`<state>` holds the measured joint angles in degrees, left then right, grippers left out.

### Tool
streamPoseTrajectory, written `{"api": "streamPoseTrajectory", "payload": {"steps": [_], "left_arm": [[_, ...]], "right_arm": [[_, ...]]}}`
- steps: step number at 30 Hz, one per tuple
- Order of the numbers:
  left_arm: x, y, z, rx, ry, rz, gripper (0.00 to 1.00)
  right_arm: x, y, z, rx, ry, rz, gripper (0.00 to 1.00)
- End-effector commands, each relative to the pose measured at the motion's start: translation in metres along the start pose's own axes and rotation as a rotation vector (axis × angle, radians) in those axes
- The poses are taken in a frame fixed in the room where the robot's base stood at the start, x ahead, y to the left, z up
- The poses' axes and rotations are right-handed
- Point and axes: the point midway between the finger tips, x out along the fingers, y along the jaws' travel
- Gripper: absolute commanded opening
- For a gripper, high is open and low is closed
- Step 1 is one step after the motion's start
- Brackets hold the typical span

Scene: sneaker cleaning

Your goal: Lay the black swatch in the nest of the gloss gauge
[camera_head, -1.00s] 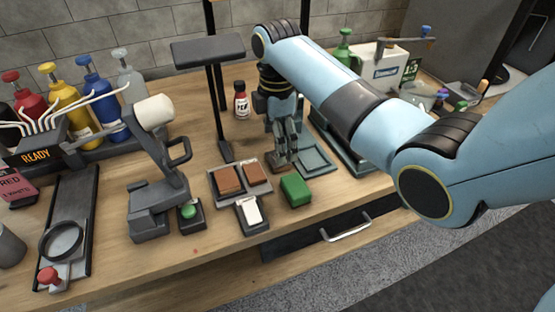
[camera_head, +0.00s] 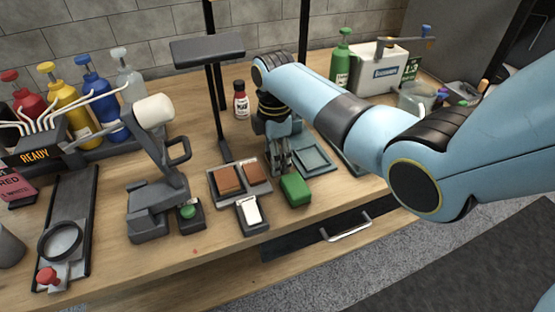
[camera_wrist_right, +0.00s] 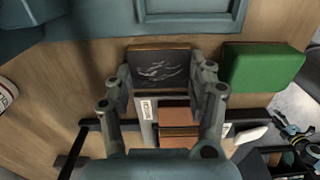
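The black swatch (camera_wrist_right: 160,68), a dark square with pale scratch-like marks and a brown edge, lies between the fingers of my right gripper (camera_wrist_right: 162,72) in the right wrist view. The fingers stand close on both sides of it, apart from each other, and I see no clear grip. In the head view my right gripper (camera_head: 280,167) is low over the table, between the swatch tray (camera_head: 236,199) and the green block (camera_head: 295,189), and hides the black swatch. I cannot tell for sure which device is the gloss gauge.
Two brown swatches (camera_head: 228,179) lie in the tray, with a white piece (camera_head: 250,210) in front. A teal tray (camera_head: 313,157) is right of my gripper. A small bottle (camera_head: 241,103) stands behind.

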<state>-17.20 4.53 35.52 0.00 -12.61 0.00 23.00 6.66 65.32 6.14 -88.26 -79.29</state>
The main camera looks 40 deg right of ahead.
Motion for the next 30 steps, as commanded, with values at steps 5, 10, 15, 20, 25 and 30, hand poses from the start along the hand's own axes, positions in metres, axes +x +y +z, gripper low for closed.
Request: {"api": "streamPoseTrajectory", "payload": {"steps": [5, 10, 15, 20, 25, 30], "left_arm": [[0.000, 0.000, 0.000, 0.000, 0.000, 0.000, 0.40], [0.000, -0.001, 0.000, 0.000, 0.000, -0.001, 0.40], [-0.001, -0.001, -0.001, 0.000, 0.001, -0.001, 0.40], [-0.002, -0.001, -0.001, 0.000, 0.001, -0.001, 0.40], [-0.006, -0.002, -0.002, 0.001, 0.002, -0.002, 0.40], [-0.008, -0.003, -0.002, 0.001, 0.002, -0.003, 0.40]], "right_arm": [[0.000, 0.000, 0.000, 0.000, 0.000, 0.000, 0.34], [-0.001, 0.000, 0.000, 0.000, 0.000, 0.000, 0.34], [-0.010, 0.001, 0.000, 0.000, 0.000, 0.002, 0.34], [-0.037, 0.002, 0.000, 0.000, 0.000, 0.005, 0.34], [-0.061, -0.025, 0.024, 0.000, -0.005, 0.002, 0.34], [-0.084, -0.055, 0.050, -0.002, -0.006, 0.002, 0.34]]}}
